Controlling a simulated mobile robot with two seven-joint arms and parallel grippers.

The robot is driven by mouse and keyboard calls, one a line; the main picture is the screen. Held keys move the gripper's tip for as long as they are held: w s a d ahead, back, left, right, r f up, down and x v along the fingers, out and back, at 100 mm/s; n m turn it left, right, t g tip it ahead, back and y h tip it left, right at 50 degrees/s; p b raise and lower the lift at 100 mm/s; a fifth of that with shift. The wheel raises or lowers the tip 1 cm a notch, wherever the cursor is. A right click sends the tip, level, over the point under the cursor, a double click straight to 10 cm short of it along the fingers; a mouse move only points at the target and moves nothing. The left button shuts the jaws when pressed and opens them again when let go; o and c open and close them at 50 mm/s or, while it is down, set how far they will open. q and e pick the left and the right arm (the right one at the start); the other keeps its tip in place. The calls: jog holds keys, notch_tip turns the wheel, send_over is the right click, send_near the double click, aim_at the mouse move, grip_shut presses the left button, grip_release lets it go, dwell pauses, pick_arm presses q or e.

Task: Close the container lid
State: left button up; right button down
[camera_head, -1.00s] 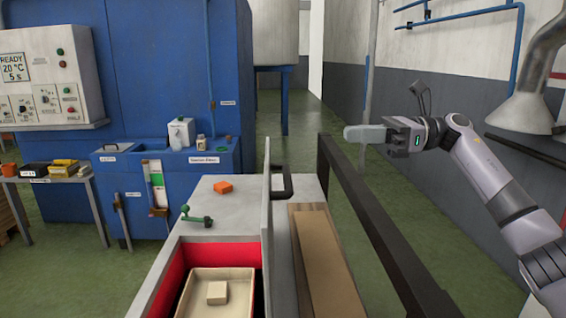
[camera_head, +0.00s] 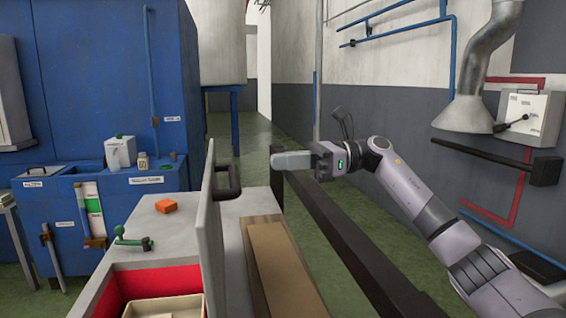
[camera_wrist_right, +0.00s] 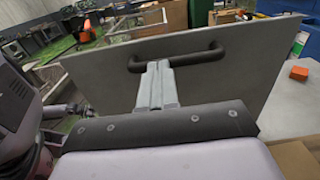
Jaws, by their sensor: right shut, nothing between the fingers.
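The container lid (camera_head: 208,240) stands upright, edge-on, along the right side of the open container (camera_head: 160,281), whose inner wall is red. A black handle (camera_head: 234,180) sticks out from the lid's right face. My right gripper (camera_head: 275,160) is shut and empty, pointing left, just right of the handle in the head view. In the right wrist view the lid (camera_wrist_right: 225,85) is a broad grey plate, and my shut fingers (camera_wrist_right: 156,68) overlap the handle (camera_wrist_right: 200,58) in the picture. I cannot tell whether they touch it. My left gripper is not in view.
A pale tray (camera_head: 165,308) sits inside the container. An orange block (camera_head: 166,206) and a green valve handle (camera_head: 132,239) are on the grey top. A dark rail (camera_head: 345,238) runs under my right arm. A brown board (camera_head: 280,268) lies right of the lid.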

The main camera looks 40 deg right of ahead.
aim_at(230, 179)
jog(key=p+x, duration=0.2)
jog(key=x, duration=0.7)
jog(key=shift+w+a+r, duration=0.1)
jog(key=shift+w+a, duration=0.1)
jog(key=shift+a, duration=0.1)
jog(key=shift+w+a, duration=0.2)
jog(key=shift+a, duration=0.25)
